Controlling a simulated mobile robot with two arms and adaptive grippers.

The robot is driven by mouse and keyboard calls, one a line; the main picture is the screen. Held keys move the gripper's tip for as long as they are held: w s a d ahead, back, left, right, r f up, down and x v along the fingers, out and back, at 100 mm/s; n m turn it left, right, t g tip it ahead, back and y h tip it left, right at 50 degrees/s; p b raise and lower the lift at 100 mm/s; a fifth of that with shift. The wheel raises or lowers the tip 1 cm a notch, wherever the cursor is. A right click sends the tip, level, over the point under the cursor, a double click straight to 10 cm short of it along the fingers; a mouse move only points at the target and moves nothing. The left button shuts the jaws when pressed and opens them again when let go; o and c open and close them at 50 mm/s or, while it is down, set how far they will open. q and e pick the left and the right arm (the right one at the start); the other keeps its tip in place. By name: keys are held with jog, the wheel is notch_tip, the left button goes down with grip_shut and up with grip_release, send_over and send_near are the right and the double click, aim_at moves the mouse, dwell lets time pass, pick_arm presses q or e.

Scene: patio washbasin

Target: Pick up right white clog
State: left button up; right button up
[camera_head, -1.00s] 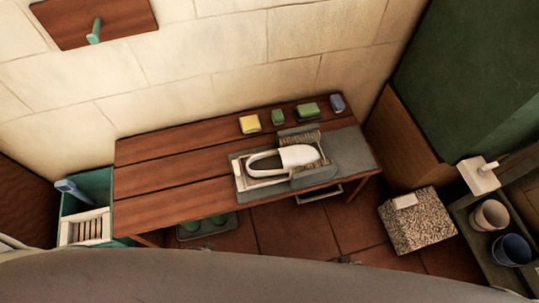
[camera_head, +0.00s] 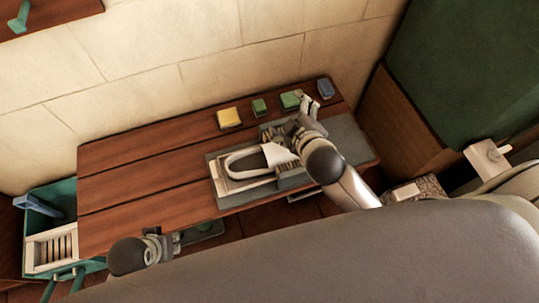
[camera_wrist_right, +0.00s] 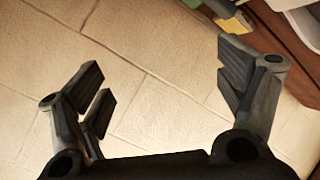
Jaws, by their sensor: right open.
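One white clog (camera_head: 279,154) lies on a grey tray (camera_head: 217,179) on the wooden table, its open heel end to the left. My right forearm and wrist hide part of its right side in the head view. My right gripper (camera_head: 309,104) is above the table's back right part, beyond the clog and near a green block, apart from the clog. In the right wrist view its fingers (camera_wrist_right: 168,88) are spread and empty, facing the stone wall. My left gripper (camera_head: 163,243) is partly seen at the table's front edge; its fingers are unclear.
A yellow block (camera_head: 229,118), two green blocks (camera_head: 259,107) and a blue block (camera_head: 326,88) stand along the table's back edge. A teal bin (camera_head: 66,203) stands left of the table (camera_head: 140,170). The table's left half is clear. The wall (camera_head: 150,80) is close behind.

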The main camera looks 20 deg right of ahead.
jog(key=w+a+r+n+t+y, duration=0.35)
jog(key=w+a+r+n, duration=0.2)
jog(key=r, duration=0.25)
jog(key=s+a+r+n+g+y, duration=0.1)
jog(key=a+r+n+g+y, duration=0.15)
jog(key=a+n+y, duration=0.6)
jog(key=s+a+r+n+g+y, duration=0.15)
jog(key=a+r+n+y, duration=0.25)
jog(key=n, duration=0.9)
pick_arm(q)
notch_tip(320, 180, down, 11)
jog(key=b, duration=0.2)
pick_arm(e)
jog(key=n+g+h, duration=1.1)
jog(key=n+g, duration=0.1)
jog(key=n, duration=0.6)
send_near(278, 150)
jog(key=shift+s+a+f, duration=0.1)
jog(key=shift+a+f, duration=0.65)
jog(key=shift+f, duration=0.05)
jog(key=x, duration=0.4)
jog(key=shift+d+f, duration=0.35)
jog(key=shift+b+x, duration=0.5)
jog(key=shift+x, duration=2.7)
pick_arm(q)
notch_tip(278, 150, up, 5)
pick_arm(e)
jog(key=shift+r, duration=0.1)
jog(key=shift+r, duration=0.1)
jog(key=c, duration=0.9)
